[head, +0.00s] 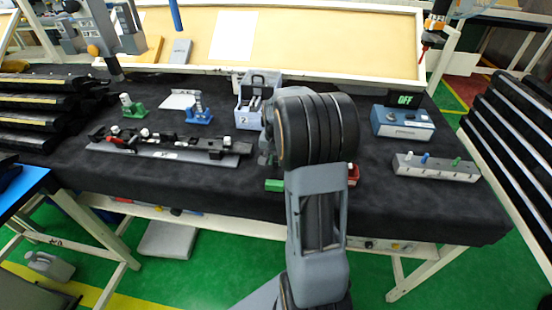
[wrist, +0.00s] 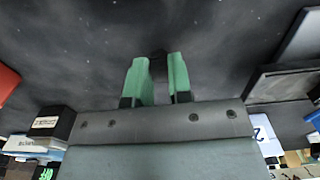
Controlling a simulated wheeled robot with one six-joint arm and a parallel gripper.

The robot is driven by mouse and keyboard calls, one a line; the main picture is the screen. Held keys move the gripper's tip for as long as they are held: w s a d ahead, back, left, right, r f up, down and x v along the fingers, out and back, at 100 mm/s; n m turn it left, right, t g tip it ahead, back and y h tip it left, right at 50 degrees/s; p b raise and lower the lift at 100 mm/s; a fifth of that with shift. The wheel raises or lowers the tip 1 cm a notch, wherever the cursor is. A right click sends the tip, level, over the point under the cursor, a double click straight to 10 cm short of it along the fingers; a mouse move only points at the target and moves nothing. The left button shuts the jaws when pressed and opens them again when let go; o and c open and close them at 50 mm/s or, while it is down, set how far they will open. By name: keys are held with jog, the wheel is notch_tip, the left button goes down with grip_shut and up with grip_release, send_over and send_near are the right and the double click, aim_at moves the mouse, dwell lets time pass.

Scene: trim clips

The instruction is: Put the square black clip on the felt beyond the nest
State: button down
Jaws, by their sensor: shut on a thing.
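In the wrist view, my gripper (wrist: 157,62) has two green fingers, close together, with a small dark piece (wrist: 158,66) between them. It looks black, and its outline is too dark and too hidden to tell whether it is square. Dark felt (wrist: 90,40) lies behind the fingers; I cannot tell the height above it. The black felt (head: 225,178) covers the bench. I cannot tell for sure which thing is the nest; a long grey rail with black fixtures (head: 165,153) lies at the left.
A grey-blue box marked 2 (head: 250,118) stands behind my arm. A blue device reading OFF (head: 402,122) and a grey block with coloured pegs (head: 435,167) are at the right. Green (head: 128,107) and blue (head: 199,115) fixtures stand at the back left. A red piece (head: 353,173) shows beside my arm.

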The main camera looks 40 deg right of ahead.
aim_at(276, 160)
jog(key=shift+f, duration=0.2)
jog(key=c, duration=1)
grip_release()
jog(key=shift+c, duration=0.2)
jog(key=shift+r, duration=0.1)
notch_tip(276, 160, up, 12)
jog(key=s+a+f+n+t, duration=0.1)
jog(key=s+a+f+n, duration=0.1)
jog(key=s+a+n, duration=0.2)
jog(key=s+a+f+n+t, duration=0.1)
jog(key=s+a+n, duration=0.4)
jog(key=s+a, duration=0.5)
jog(key=a+t, duration=0.1)
jog(key=a, duration=0.3)
jog(key=shift+s+a+f+p, duration=0.25)
jog(key=shift+a+f+p, duration=0.15)
